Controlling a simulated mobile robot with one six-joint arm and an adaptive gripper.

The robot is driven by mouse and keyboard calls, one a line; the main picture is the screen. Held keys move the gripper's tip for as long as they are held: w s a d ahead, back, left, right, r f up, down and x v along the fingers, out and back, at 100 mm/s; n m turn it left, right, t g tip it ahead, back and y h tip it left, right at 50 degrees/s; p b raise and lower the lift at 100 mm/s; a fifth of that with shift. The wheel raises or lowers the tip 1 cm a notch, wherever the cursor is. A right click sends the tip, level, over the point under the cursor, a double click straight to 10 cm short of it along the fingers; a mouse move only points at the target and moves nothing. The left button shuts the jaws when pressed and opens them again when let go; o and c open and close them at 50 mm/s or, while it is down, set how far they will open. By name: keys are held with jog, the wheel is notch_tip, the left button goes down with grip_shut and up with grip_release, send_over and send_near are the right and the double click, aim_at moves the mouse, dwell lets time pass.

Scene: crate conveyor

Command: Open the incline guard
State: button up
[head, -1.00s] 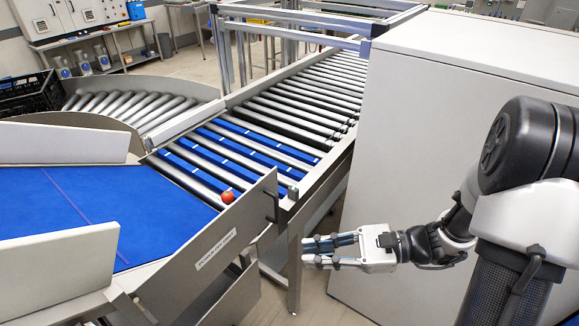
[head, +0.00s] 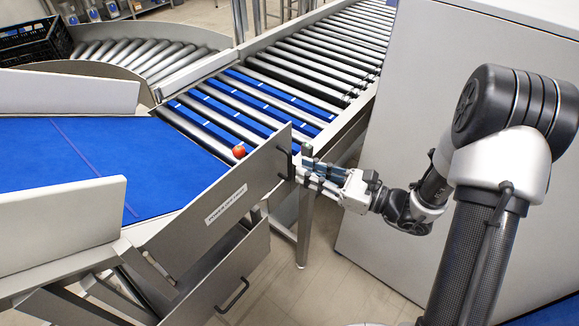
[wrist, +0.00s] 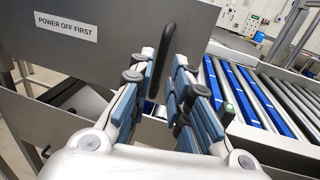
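The incline guard is a grey metal panel (head: 205,222) along the side of the blue belt, with a "POWER OFF FIRST" label. It stands upright and also fills the upper left of the wrist view (wrist: 108,55). Its black upright handle (wrist: 164,62) is near the panel's right end. My gripper (head: 303,164) is at that end of the panel, with its fingers pointing at the handle. In the wrist view my gripper (wrist: 166,60) is open and the handle shows between the fingertips. I cannot tell whether they touch it.
A red round object (head: 239,152) sits behind the panel's top edge. Below is another grey panel with a black handle (head: 233,296). The roller conveyor (head: 300,70) runs to the back right. A large pale cabinet (head: 440,60) stands close to my arm. Floor (head: 330,285) is clear below.

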aim_at(289, 176)
jog(key=shift+b+x, duration=0.4)
jog(key=shift+x, duration=2.4)
jog(key=shift+c, duration=0.3)
grip_shut()
